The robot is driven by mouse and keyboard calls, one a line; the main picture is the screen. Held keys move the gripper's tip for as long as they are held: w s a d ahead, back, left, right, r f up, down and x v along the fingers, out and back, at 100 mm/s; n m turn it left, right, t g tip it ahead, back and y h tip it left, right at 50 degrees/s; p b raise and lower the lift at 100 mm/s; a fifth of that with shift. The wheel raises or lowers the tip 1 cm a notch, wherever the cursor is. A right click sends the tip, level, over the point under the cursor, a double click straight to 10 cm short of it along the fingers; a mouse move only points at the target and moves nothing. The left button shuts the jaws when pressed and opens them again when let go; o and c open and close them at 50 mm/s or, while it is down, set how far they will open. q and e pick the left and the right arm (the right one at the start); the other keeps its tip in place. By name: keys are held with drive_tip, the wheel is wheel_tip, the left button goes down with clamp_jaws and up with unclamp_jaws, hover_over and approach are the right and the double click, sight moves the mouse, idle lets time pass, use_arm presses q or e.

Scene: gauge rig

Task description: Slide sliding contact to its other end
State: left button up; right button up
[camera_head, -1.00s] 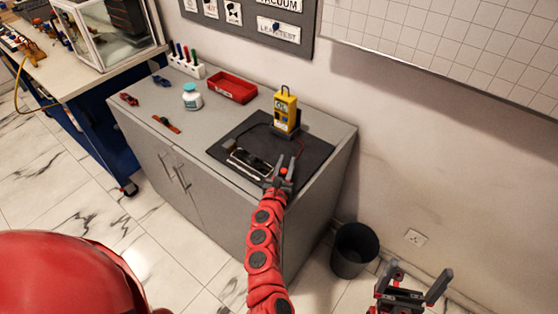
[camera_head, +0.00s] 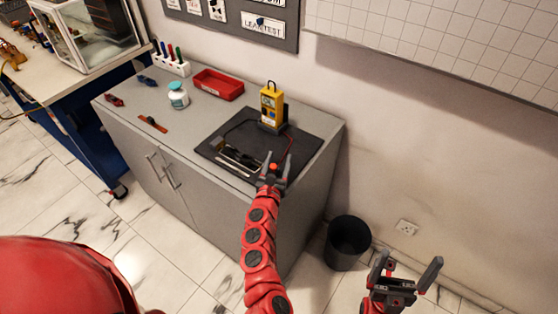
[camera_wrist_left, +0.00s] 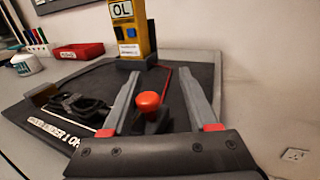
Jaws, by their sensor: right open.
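The sliding contact shows as a red knob (camera_head: 273,167) on a dark block, at the near right of the rig on a black mat (camera_head: 303,149). In the left wrist view the knob (camera_wrist_left: 149,102) stands between my left gripper's fingers (camera_wrist_left: 159,74), with gaps on both sides. My left gripper (camera_head: 275,162) is open around it in the head view. The slider rig (camera_head: 240,158) with a pale rod lies left of the knob; its lettering is partly legible. My right gripper (camera_head: 411,262) is open and empty, out over the floor at lower right.
A yellow meter (camera_head: 271,106) reading OL stands behind the knob, with a red lead running from it. A red tray (camera_head: 219,85), a white jar (camera_head: 178,96) and pens (camera_head: 172,62) are on the grey cabinet (camera_head: 140,117). A black bin (camera_head: 348,243) stands on the floor.

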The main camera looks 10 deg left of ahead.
use_arm(q)
drive_tip(key=s, duration=1.7)
drive_tip(key=shift+s+d+b, duration=0.2)
drive_tip(key=shift+d+b, duration=0.1)
drive_tip(key=shift+d, duration=0.05)
